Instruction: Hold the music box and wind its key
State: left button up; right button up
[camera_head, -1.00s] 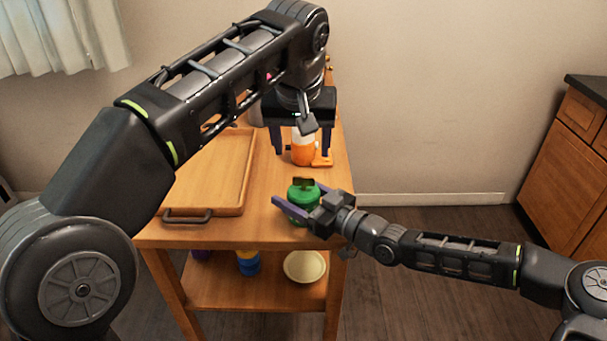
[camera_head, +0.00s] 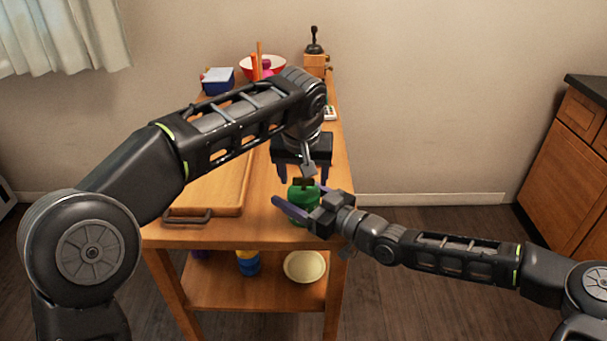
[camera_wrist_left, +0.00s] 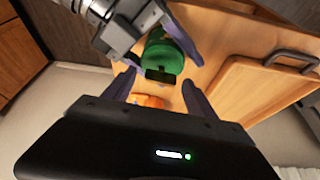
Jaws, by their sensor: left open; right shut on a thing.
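The music box is a green round body (camera_head: 301,211) with a dark flat key (camera_head: 302,183) on top, near the table's front right. My right gripper (camera_head: 303,203) is shut on its body from the right. In the left wrist view the green body (camera_wrist_left: 163,56) sits between the right gripper's fingers, with the key (camera_wrist_left: 160,76) facing my left gripper. My left gripper (camera_head: 304,178) is open, just behind and above the key. In its own view its fingertips (camera_wrist_left: 157,82) stand apart on either side of the key, and I cannot tell whether they touch it.
A wooden tray (camera_head: 182,213) with a dark handle lies left of the music box. Behind are a blue container (camera_head: 217,85), a red bowl (camera_head: 277,66) and a hand grinder (camera_head: 315,62). A pale bowl (camera_head: 305,267) sits on the lower shelf.

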pick_arm(q)
jog(key=shift+c, duration=0.2)
jog(key=c, duration=1.4)
